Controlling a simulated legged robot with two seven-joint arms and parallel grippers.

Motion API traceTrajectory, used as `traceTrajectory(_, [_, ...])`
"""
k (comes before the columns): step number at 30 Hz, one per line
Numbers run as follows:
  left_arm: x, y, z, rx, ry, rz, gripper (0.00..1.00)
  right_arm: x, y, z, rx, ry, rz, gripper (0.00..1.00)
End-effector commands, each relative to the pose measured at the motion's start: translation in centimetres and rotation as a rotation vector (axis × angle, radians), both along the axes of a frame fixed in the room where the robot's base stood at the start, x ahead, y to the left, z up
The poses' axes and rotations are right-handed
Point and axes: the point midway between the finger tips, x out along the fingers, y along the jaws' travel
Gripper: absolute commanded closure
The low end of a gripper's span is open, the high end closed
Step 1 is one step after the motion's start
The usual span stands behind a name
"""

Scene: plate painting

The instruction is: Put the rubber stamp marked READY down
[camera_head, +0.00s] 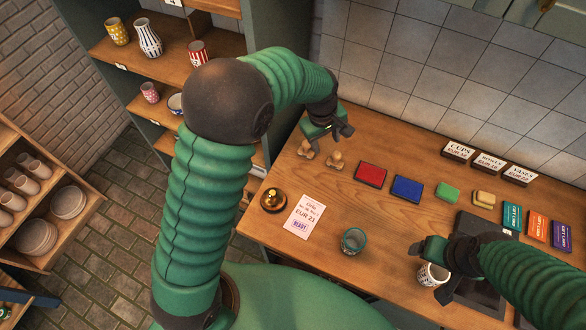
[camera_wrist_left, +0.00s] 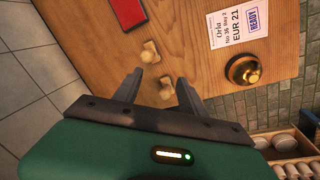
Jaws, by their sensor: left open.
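Two wooden-handled stamps stand upright at the back left of the table, a left one (camera_head: 305,149) and a right one (camera_head: 335,160). Their faces are hidden, so I cannot tell which is marked READY. My left gripper (camera_head: 343,129) is open and empty, just above and behind them. In the left wrist view one stamp (camera_wrist_left: 167,90) shows between the open fingers (camera_wrist_left: 160,75), the other (camera_wrist_left: 149,52) just beyond. A paper ticket (camera_head: 301,207) bears a purple READY mark. My right gripper (camera_head: 428,270) is at a patterned white cup (camera_head: 437,272); its grip is unclear.
A red pad (camera_head: 370,174) and a blue pad (camera_head: 407,188) lie right of the stamps. A brass bell (camera_head: 273,200) stands left of the ticket, a glass (camera_head: 353,241) right of it. The wooden table (camera_head: 335,197) is bare between ticket and pads.

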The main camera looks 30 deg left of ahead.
Motion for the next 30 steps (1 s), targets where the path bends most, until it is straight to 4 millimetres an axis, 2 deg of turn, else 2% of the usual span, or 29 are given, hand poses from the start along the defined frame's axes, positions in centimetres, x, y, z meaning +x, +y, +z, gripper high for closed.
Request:
traceTrajectory(3, [-6.7,2.3,1.5,0.091,-0.037,-0.298,0.51,0.0,0.0,0.0,0.000,0.000,0.000,0.24])
traceTrajectory(6, [-12.9,3.8,1.7,0.176,-0.060,-0.578,0.51,0.0,0.0,0.0,0.000,0.000,0.000,0.24])
traceTrajectory(9, [-17.4,4.7,1.4,0.236,-0.072,-0.787,0.51,0.0,0.0,0.0,0.000,0.000,0.000,0.24])
traceTrajectory(10, [-18.2,4.8,1.3,0.248,-0.073,-0.830,0.51,0.0,0.0,0.0,0.000,0.000,0.000,0.24])
traceTrajectory(13, [-19.5,5.0,1.0,0.267,-0.074,-0.902,0.51,0.0,0.0,0.0,0.000,0.000,0.000,0.24])
traceTrajectory(20, [-19.6,5.0,0.8,0.266,-0.072,-0.906,0.51,0.0,0.0,-0.2,0.000,0.000,0.000,0.24])
traceTrajectory(22, [-19.6,5.0,-0.5,0.266,-0.072,-0.905,0.51,0.0,0.0,-1.4,0.000,-0.001,0.000,0.24])
traceTrajectory(24, [-19.6,5.0,-2.5,0.266,-0.072,-0.905,0.51,0.0,0.0,-3.5,0.000,0.000,0.000,0.24])
traceTrajectory(30, [-19.6,5.0,-2.8,0.266,-0.072,-0.905,0.51,0.0,0.0,-3.8,0.000,0.000,0.000,0.24])
